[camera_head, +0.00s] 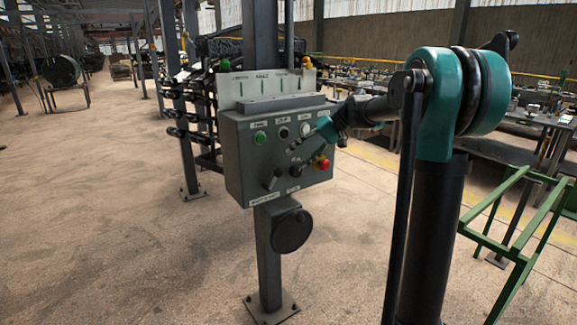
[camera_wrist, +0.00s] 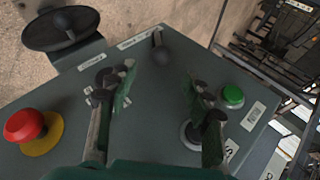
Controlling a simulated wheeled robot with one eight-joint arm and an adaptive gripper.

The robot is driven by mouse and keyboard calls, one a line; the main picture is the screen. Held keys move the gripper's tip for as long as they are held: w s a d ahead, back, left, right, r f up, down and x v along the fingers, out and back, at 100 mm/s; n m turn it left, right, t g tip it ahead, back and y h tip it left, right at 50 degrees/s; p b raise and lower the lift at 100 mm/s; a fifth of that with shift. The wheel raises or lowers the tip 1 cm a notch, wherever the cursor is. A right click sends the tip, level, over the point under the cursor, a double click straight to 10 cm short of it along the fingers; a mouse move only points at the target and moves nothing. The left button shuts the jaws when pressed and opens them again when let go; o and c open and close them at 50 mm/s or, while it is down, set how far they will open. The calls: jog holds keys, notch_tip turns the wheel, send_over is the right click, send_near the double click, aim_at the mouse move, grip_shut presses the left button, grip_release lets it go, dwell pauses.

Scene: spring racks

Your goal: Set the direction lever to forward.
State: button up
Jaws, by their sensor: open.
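The grey control box (camera_head: 240,150) stands on a post. A short dark lever with a round knob (camera_head: 272,181) sits low on its left front, above a label too small to read; I take it for the direction lever. In the wrist view the lever (camera_wrist: 161,54) shows beyond and between my fingers, its knob toward me. My gripper (camera_head: 297,147) is in front of the panel, up and right of the lever. In the wrist view my gripper (camera_wrist: 160,82) is open, with nothing between the fingers. The lever's exact setting cannot be read.
A red emergency button (camera_head: 321,162) sits right of the lever, with a dark knob (camera_head: 297,171) between them. A green button (camera_head: 260,137) is above. A round dark handwheel (camera_head: 292,231) is on the post below. A green frame (camera_head: 520,225) stands at the right.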

jog(key=shift+v, duration=1.25)
jog(key=s+d+f+m+t+h, duration=0.1)
jog(key=s+d+f+h, duration=0.3)
jog(key=s+d+f, duration=0.4)
jog(key=s+d+f+m+t+h, duration=0.1)
jog(key=s+d+f+t+h, duration=0.2)
jog(key=s+f, duration=1.7)
jog(key=s+d+h, duration=0.1)
jog(key=d+h, duration=0.1)
jog(key=d, duration=0.3)
jog(key=shift+m+t, duration=0.3)
jog(key=shift+m, duration=0.1)
